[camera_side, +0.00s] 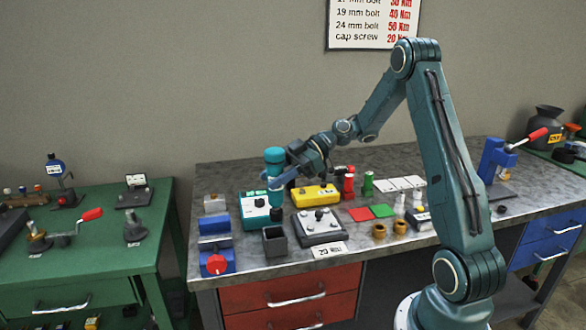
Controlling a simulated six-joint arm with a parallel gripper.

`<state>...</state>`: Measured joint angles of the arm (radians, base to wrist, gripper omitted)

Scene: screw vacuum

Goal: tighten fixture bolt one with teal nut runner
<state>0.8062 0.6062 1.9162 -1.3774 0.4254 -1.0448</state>
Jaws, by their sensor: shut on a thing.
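The teal nut runner (274,172) is upright in my gripper (279,180), which is shut on it. Its dark lower end (276,214) is above the bench, near a dark open box and a teal-and-white device. A grey fixture plate (318,226) with knobs or bolt heads on top lies to the right of the runner, behind a "29 Nm" card (329,250). I cannot tell which bolt is bolt one, or whether the runner touches anything below it.
The dark open box (274,241) and teal-and-white device (256,208) stand close to the runner. A yellow device (316,194) is behind the plate. A blue vise with a red knob (216,262) is at left. Red and green mats (370,212) and brass sockets (380,231) lie right.

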